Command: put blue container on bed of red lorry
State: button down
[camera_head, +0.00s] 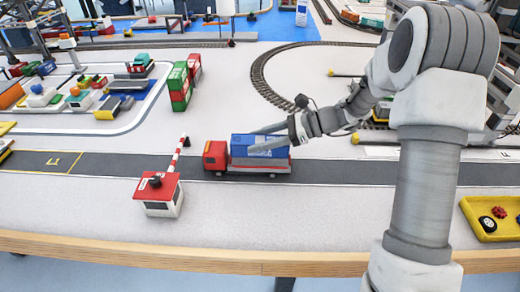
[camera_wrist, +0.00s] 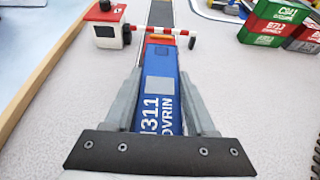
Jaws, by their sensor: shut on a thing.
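The blue container (camera_head: 252,146) is at the bed of the red lorry (camera_head: 216,155), behind its red cab, in the head view. I cannot tell whether it rests fully on the bed. The lorry stands on the grey road, cab to the left. My gripper (camera_head: 268,138) reaches in from the right, with its fingers along the container's sides. In the wrist view, my gripper (camera_wrist: 163,105) has one finger on each side of the blue container (camera_wrist: 160,85), which bears white lettering. The lorry is mostly hidden beneath the container there.
A red-roofed booth (camera_head: 160,194) with a red-and-white barrier (camera_head: 180,152) stands left of the lorry. Stacked green and red containers (camera_head: 180,86) stand behind. A curved rail track (camera_head: 265,80) lies behind on the right. A yellow tray (camera_head: 492,216) is at the right front.

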jog(key=shift+f+b, duration=0.3)
jog(key=shift+f, duration=1)
jog(key=shift+f, duration=0.15)
jog(key=shift+c, duration=1.1)
grip_release()
